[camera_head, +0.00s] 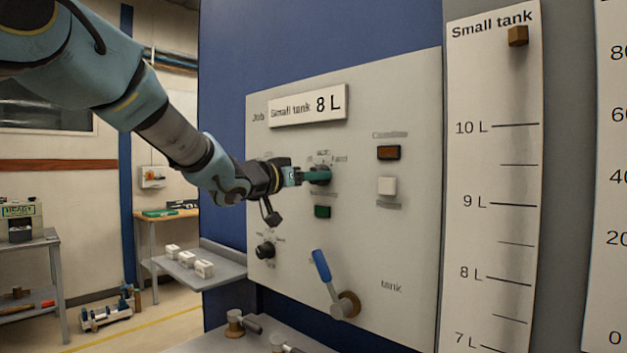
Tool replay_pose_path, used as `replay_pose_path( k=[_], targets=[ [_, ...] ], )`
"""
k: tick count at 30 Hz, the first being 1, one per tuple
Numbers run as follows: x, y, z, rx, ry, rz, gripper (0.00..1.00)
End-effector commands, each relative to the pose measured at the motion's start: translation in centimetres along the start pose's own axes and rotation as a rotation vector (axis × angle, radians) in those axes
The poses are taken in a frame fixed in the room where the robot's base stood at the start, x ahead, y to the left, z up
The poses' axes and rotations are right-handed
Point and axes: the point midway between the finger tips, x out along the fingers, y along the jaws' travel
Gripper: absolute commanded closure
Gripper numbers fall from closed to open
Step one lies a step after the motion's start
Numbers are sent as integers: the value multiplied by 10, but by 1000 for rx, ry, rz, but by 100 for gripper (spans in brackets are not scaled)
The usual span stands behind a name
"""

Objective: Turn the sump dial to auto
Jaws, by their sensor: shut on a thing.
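A dial (322,176) sits on the grey control panel (385,255), with small labels in an arc above it, too blurred to read surely. I take it to be the sump dial. My gripper (312,176) reaches in from the left and is shut on this dial. Its fingers hide most of the knob, so I cannot tell which label it points to.
A black knob (265,250) is lower left on the panel. A dark green button (322,212) is just below my gripper. Brown (388,152) and white (387,186) buttons are to its right. A blue-handled lever (322,266) is below. A shelf (215,280) juts out left.

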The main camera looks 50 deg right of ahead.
Motion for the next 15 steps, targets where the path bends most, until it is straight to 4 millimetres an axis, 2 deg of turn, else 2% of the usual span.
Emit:
replay_pose_path(
  k=[15],
  targets=[
    [0, -1, 2, 414, 0, -1, 100]
  ],
)
